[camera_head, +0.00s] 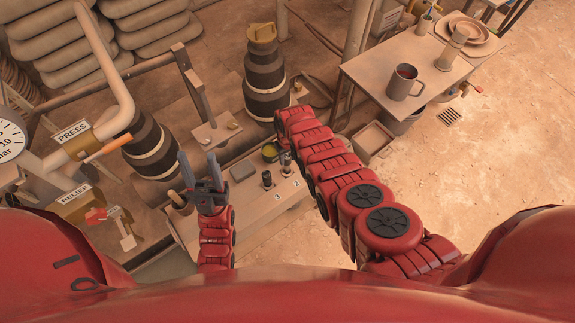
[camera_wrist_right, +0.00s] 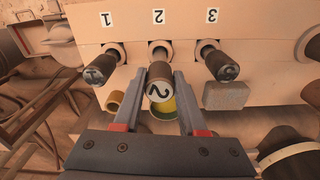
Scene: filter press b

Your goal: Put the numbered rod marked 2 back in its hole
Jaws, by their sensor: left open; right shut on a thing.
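The rod marked 2 (camera_wrist_right: 160,85) is dark with a round numbered end. My right gripper (camera_wrist_right: 159,84) is shut on it in the right wrist view. The rod lines up with the hole (camera_wrist_right: 159,48) under label 2 (camera_wrist_right: 158,17); the rod covers part of that hole, so I cannot tell whether its far end is inside. In the head view the rod (camera_head: 286,164) is beside the right arm, which hides most of the right gripper.
Rod 1 (camera_wrist_right: 100,69) and rod 3 (camera_wrist_right: 219,64) sit in their holes on either side. A grey block (camera_wrist_right: 226,96) and a yellow-green cup (camera_wrist_right: 165,108) are near the rods. A side table (camera_head: 350,68) with a mug (camera_head: 403,83) stands at the upper right.

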